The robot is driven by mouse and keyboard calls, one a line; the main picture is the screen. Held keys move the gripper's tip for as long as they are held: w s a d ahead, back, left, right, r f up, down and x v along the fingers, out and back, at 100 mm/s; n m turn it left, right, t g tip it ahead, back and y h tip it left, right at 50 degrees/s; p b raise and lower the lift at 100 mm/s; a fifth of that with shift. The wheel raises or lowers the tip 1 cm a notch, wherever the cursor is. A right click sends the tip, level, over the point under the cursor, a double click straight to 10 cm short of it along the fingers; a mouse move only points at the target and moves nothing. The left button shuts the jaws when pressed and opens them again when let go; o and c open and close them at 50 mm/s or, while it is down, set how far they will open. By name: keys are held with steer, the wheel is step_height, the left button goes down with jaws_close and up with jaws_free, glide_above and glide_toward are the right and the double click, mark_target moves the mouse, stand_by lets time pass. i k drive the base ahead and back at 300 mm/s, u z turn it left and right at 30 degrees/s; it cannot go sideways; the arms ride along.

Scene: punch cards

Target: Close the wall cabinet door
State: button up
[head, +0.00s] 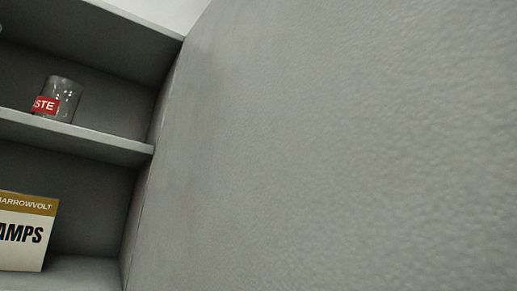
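The wall cabinet (85,143) is at the left of the head view, and its grey shelves are exposed. A large grey textured panel (340,150), which looks like the cabinet door, fills the middle and right of the view at close range. It stands open along the cabinet's right side. Its outer edge and any handle are out of view. My gripper is not in view.
A clear glass jar (66,87) with a red label stands on the upper shelf. A cream and gold box (25,232) stands on the lower shelf. The near panel leaves little visible free room on the right.

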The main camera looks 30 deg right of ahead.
mark_target(303, 144)
steer(key=u, duration=2.95)
steer(key=k, duration=2.25)
steer(key=z, duration=1.45)
